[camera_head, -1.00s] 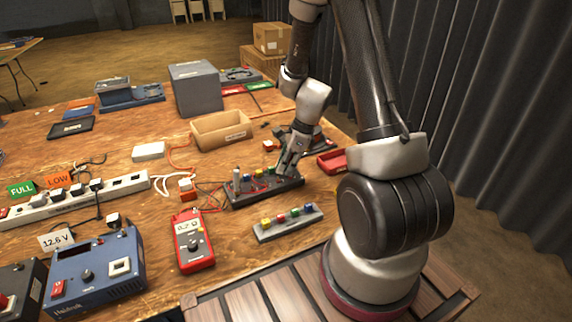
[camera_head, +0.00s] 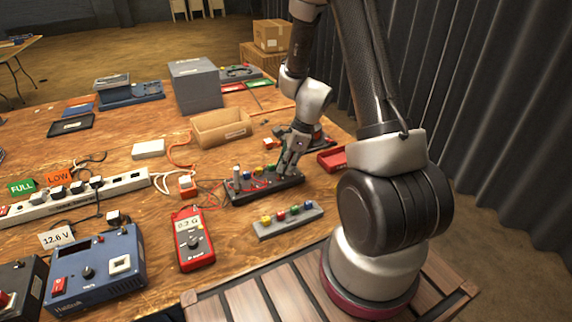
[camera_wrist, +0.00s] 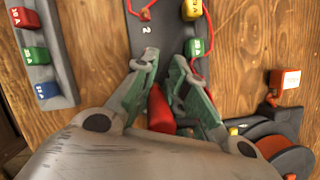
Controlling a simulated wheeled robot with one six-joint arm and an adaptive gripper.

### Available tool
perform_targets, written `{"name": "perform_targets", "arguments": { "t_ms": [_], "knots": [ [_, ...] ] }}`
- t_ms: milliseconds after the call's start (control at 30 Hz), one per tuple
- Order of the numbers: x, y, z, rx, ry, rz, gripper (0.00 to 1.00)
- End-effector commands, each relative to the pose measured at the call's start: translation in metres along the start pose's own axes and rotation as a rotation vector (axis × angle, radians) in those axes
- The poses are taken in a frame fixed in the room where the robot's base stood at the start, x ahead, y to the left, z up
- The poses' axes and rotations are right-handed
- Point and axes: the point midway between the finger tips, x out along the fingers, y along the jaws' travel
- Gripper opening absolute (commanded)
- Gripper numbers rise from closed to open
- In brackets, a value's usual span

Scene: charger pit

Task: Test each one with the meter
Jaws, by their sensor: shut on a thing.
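My gripper (camera_head: 287,170) is low over the right end of a black test block (camera_head: 236,197). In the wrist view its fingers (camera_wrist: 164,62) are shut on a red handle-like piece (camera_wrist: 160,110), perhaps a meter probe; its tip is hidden. The block (camera_wrist: 147,35) carries a yellow fuse (camera_wrist: 192,10) and a green fuse (camera_wrist: 195,48), with red leads beside them. The red meter (camera_head: 194,240) lies to the left, its display lit and reading about 0.2. A grey rack (camera_head: 290,227) in front of the block holds several coloured fuses, also in the wrist view (camera_wrist: 66,98).
A cardboard tray (camera_head: 222,130) stands behind the block. A red tray (camera_head: 333,160) is right of my gripper. A power strip (camera_head: 75,197), a blue 12.6 V device (camera_head: 95,270) and FULL and LOW cards stand left. Loose leads cross the table near the meter.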

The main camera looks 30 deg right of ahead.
Motion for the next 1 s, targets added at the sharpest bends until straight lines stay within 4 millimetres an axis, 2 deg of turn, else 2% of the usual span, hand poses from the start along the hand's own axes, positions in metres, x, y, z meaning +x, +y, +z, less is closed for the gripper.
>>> {"name": "perform_targets", "arguments": {
  "t_ms": [467,500,600,633,833,867,933,1000],
  "knots": [
    [0.0031,-0.0002,-0.0011,0.000,0.000,-0.001,0.00],
    [0.0031,-0.0001,-0.0011,0.000,0.000,0.000,0.18],
    [0.0031,-0.0001,-0.0011,0.000,0.000,0.000,0.36],
    [0.0031,-0.0001,-0.0011,0.000,0.000,0.000,0.39],
    [0.0031,-0.0001,-0.0011,0.000,0.000,0.000,0.39],
    [0.0031,-0.0001,-0.0011,0.000,0.000,0.000,0.41],
    [0.0031,0.0000,-0.0011,0.000,0.000,0.000,0.53],
    [0.0031,0.0000,-0.0011,0.000,0.000,0.000,0.53]
  ]
}}
